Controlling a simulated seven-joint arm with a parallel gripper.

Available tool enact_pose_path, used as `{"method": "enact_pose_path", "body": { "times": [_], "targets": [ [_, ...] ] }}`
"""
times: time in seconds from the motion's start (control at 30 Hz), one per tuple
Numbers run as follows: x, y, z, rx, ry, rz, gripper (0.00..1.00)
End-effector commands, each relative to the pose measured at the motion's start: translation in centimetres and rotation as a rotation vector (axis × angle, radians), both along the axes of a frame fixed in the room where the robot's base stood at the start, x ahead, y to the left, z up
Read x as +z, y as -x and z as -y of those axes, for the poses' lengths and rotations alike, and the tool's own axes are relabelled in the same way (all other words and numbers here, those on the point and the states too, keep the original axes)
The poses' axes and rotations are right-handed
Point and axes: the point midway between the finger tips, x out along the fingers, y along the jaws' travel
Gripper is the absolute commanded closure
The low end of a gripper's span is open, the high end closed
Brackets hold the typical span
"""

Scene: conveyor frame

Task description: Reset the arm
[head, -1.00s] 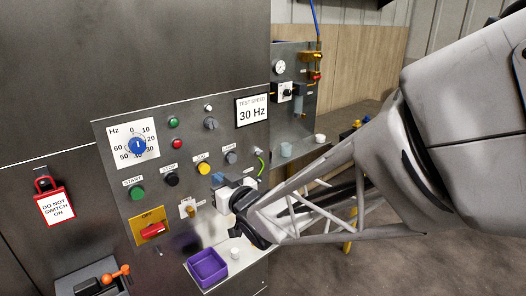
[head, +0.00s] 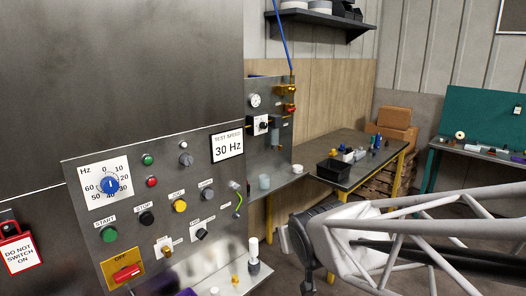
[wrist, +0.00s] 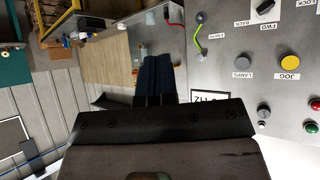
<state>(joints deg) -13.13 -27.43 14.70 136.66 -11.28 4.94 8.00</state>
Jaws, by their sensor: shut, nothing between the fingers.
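My arm's white lattice link (head: 400,235) reaches in from the right in the head view, with its dark wrist joint (head: 305,235) right of the control panel. My gripper shows in the wrist view as two dark fingers (wrist: 154,78) side by side, shut with nothing between them. It is apart from the panel, whose buttons lie to the right in that view. The fingertips cannot be made out in the head view.
The control panel (head: 130,225) carries a blue Hz dial (head: 110,185), several buttons and a red OFF switch (head: 127,273). A workbench (head: 350,175) with a black bin (head: 332,171) stands behind. Open floor lies at right, before a green-backed bench (head: 480,110).

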Motion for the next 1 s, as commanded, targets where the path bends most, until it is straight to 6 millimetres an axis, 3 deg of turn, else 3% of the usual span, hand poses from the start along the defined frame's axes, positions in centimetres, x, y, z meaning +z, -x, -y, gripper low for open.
{"method": "enact_pose_path", "body": {
  "times": [0.1, 0.3, 0.6, 0.8, 1.0],
  "targets": [
    [-0.1, 2.7, 3.1, -0.07, 0.025, -0.104, 1.0],
    [-0.4, 7.9, 7.3, -0.167, 0.049, -0.294, 1.0],
    [-0.6, 16.1, 10.8, -0.262, 0.041, -0.561, 1.0],
    [-0.6, 18.9, 11.4, -0.28, 0.03, -0.651, 1.0],
    [-0.6, 19.3, 11.5, -0.283, 0.029, -0.666, 1.0]
  ]
}}
